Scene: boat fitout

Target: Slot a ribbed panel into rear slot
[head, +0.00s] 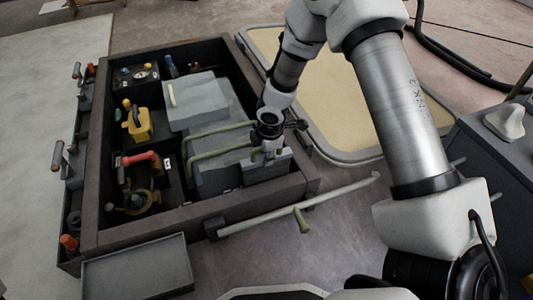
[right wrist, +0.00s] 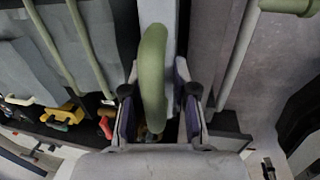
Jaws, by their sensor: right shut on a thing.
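My right gripper (head: 268,146) is at the right part of the dark open box, low over a grey panel (head: 268,167). In the right wrist view its two fingers (right wrist: 158,110) stand on either side of a curved green handle (right wrist: 153,75), with the grey panel behind it. I take this as the ribbed panel; the ribs cannot be made out. The gripper is shut on it. The panel stands near the box's front right wall, and its lower edge is hidden, so I cannot tell whether it sits in a slot. My left gripper is out of view.
The box (head: 100,160) has compartments with a grey block (head: 194,101), green bars (head: 215,151), a yellow fitting (head: 138,125) and a red-handled fitting (head: 140,158). A grey tray (head: 138,272) lies in front. A pale rail (head: 300,206) runs beside the front right wall.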

